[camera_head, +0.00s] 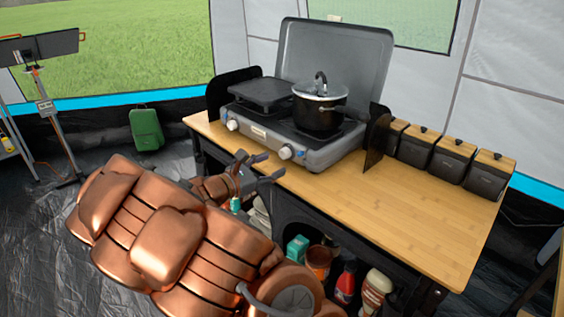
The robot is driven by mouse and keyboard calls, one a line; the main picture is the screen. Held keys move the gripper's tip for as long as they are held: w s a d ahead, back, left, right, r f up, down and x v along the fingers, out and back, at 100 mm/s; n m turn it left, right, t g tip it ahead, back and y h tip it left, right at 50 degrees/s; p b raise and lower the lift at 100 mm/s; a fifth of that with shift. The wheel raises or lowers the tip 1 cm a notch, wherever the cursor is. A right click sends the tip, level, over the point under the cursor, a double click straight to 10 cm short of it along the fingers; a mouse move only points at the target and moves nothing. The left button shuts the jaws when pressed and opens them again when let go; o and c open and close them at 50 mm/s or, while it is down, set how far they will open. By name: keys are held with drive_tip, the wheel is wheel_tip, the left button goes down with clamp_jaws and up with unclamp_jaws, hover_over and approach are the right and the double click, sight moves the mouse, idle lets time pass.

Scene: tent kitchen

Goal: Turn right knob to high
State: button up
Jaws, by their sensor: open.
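A grey camping stove (308,145) with its lid raised stands at the back of the wooden table. Its right knob (286,152) is pale with a dark blue part beside it, on the front panel. The left knob (232,125) is on the same panel. The knob settings are too small to read. My gripper (267,166) is open and empty, just left of and below the right knob in the picture. Its fingers point toward the stove front and seem apart from the knob. My copper-coloured arm reaches in from the lower left.
A black pot (318,112) with a glass lid sits on the right burner, and a dark griddle (259,94) on the left. Dark canisters (452,160) line the table's back right. The wooden tabletop (405,214) is clear at front right. Bottles (346,281) stand on a shelf below.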

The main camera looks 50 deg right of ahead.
sight(282, 155)
drive_tip(key=shift+n+t, duration=0.6)
drive_tip(key=shift+n, duration=0.3)
drive_tip(key=shift+w+d+f, duration=0.25)
drive_tip(key=shift+w+d, duration=0.25)
drive_tip(key=shift+d, duration=0.75)
drive_tip(key=shift+w+d+f, duration=0.25)
drive_tip(key=shift+w+d, duration=0.25)
drive_tip(key=shift+d, duration=0.8)
drive_tip(key=shift+w+d+f, duration=0.25)
drive_tip(key=shift+w+d, duration=0.25)
drive_tip(key=shift+d, duration=0.75)
drive_tip(key=shift+c, duration=0.2)
clamp_jaws()
